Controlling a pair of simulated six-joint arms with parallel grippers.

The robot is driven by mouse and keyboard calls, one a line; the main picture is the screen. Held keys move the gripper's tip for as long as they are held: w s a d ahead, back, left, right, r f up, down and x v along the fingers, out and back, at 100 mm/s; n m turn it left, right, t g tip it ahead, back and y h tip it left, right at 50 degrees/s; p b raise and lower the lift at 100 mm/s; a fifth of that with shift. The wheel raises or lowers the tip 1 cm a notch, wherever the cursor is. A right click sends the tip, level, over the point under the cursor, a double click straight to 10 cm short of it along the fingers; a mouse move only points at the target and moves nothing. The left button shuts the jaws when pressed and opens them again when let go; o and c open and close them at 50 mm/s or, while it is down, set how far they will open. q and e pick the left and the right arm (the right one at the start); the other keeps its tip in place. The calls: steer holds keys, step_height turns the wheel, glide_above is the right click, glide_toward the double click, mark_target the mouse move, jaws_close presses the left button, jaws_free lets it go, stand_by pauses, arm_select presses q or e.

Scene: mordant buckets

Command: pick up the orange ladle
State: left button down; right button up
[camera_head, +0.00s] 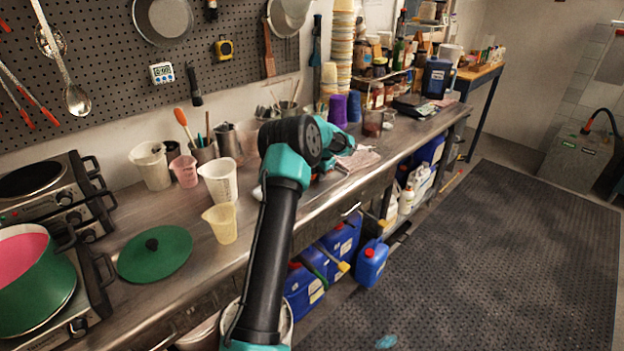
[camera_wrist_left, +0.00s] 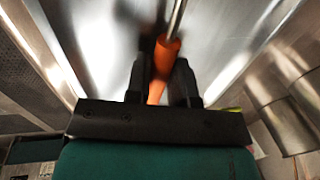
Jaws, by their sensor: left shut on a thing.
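The orange ladle (camera_wrist_left: 166,52) shows in the left wrist view as an orange handle with a thin metal shaft running up out of the top of the picture. Its bowl is out of that view. My left gripper (camera_wrist_left: 161,72) is shut on the orange handle, one dark finger on each side. A bright metal surface lies behind it; I cannot tell whether the ladle touches it. In the head view my left arm hides the fingers, and I cannot make out the ladle there. My right gripper is in neither view.
Left of my arm on the steel counter (camera_head: 178,284) stand a yellow beaker (camera_head: 221,224), a clear measuring jug (camera_head: 219,180) and a green lid (camera_head: 155,254). A green pot (camera_head: 36,293) of pink liquid sits on a burner. A folded cloth (camera_head: 359,158) lies beyond my wrist.

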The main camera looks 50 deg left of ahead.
arm_select(q)
steer(key=shift+r, duration=1.5)
steer(key=shift+s+d+r, duration=0.1)
steer(key=shift+r, duration=0.15)
steer(key=s+d, duration=0.3)
steer(key=d, duration=0.1)
steer(key=s+d+r, duration=0.1)
steer(key=s+d, duration=0.2)
steer(key=d, duration=0.1)
steer(key=s+d, duration=0.4)
steer(key=shift+s+r, duration=0.1)
steer(key=shift+r, duration=0.1)
steer(key=shift+a, duration=0.1)
